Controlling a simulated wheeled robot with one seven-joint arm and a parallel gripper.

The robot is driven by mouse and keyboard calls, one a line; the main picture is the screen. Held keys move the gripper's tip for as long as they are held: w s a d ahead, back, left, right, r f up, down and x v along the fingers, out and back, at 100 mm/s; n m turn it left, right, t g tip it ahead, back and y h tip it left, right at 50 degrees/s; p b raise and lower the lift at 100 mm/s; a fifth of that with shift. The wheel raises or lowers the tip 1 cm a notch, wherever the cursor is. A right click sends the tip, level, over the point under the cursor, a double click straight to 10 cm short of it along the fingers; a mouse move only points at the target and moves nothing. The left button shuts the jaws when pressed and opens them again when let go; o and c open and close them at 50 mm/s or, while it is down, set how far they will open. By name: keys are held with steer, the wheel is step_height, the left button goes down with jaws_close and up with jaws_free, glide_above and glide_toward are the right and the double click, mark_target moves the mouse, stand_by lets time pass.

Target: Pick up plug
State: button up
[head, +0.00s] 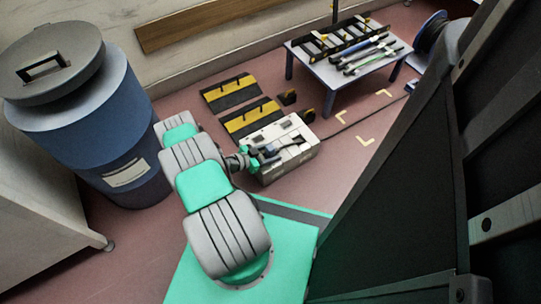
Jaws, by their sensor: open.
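My gripper (276,152) is open, low over the top of a white box (290,169) on the floor. A dark cable (352,121) runs from the box's right side across the floor toward a small dark piece (410,87) near the table's right legs. I cannot tell for sure which part is the plug; dark shapes on the box top beside my fingers are too small to make out, and my gripper partly hides them. I cannot tell whether my fingers touch anything.
A blue drum (85,130) stands at the left. A low table (325,72) with tools and a rack is at the back. Two black-and-yellow plates (250,118) lie behind the box. A blue reel (429,32) stands at the back right. A dark panel fills the right side.

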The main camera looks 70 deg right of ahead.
jaws_close()
stand_by(0.6)
